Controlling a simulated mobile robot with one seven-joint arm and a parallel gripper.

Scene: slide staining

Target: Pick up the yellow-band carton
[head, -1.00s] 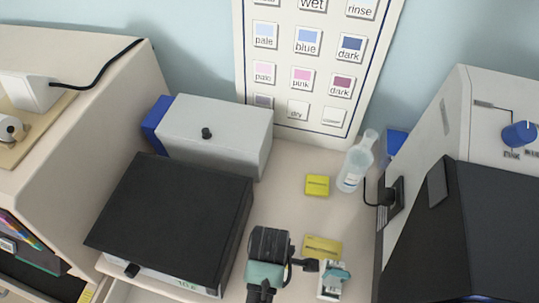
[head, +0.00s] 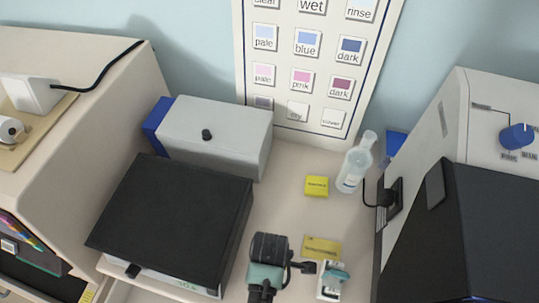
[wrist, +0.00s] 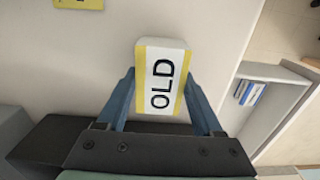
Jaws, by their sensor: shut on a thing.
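The yellow-band carton (wrist: 162,80) is white with yellow strips along its sides and the black word OLD on its face. It shows in the wrist view, upright in the middle between the two blue-grey fingers of my gripper (wrist: 162,102). The fingers are shut on its sides, and its lower end meets the dark palm edge.
A flat yellow label (head: 321,247) lies nearer. A black-topped box (head: 172,222) is at left, a dark machine (head: 460,235) at right. The bench between them is narrow.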

